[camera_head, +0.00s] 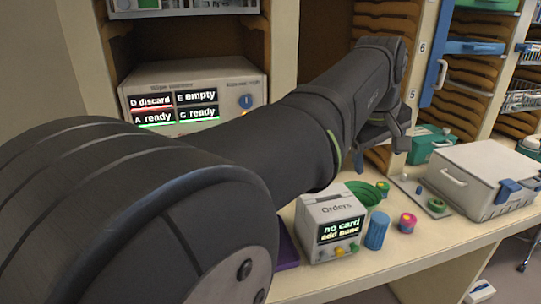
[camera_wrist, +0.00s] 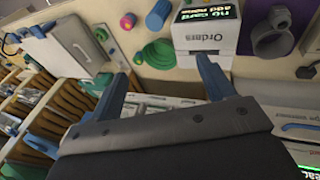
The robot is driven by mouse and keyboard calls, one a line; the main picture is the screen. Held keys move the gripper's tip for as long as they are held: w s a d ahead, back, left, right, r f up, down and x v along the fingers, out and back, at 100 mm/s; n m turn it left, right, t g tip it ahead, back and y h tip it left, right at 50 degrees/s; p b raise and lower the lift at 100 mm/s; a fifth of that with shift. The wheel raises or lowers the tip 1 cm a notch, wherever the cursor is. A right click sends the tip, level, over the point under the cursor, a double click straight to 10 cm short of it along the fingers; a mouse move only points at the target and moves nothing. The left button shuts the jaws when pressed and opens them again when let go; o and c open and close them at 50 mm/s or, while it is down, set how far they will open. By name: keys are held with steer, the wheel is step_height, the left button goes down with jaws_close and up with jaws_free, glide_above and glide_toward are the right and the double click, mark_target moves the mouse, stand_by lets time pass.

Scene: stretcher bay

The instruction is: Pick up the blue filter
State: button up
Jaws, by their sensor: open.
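The blue filter (camera_head: 377,230) appears to be the ridged blue cylinder standing upright on the counter, right of the Orders box. It also shows in the wrist view (camera_wrist: 158,15), near the top edge. My gripper (camera_head: 385,145) is above the back of the counter in the head view, partly hidden by my own arm. In the wrist view my gripper (camera_wrist: 161,70) has its two blue fingers spread apart with nothing between them. The filter is apart from the fingers.
The Orders box (camera_head: 332,222) stands left of the filter. A pink round piece (camera_head: 407,222) is to its right, a green bowl (camera_head: 362,191) behind. A tray (camera_head: 427,201) with small parts and a grey case (camera_head: 483,178) are further right. Shelves rise behind the counter.

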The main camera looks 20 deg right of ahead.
steer(key=m+g+y, duration=0.2)
steer(key=m+y, duration=0.2)
steer(key=m, duration=1.2)
glide_above(381, 218)
step_height(381, 218, down, 11)
steer(key=f, duration=1.2)
steer(key=shift+w+a, duration=0.15)
steer(key=shift+w, duration=0.1)
steer(key=shift+s+f, duration=0.15)
steer(key=shift+f, duration=2.5)
steer(key=c, duration=1.1)
steer(key=shift+r, duration=0.1)
steer(key=shift+c, duration=0.2)
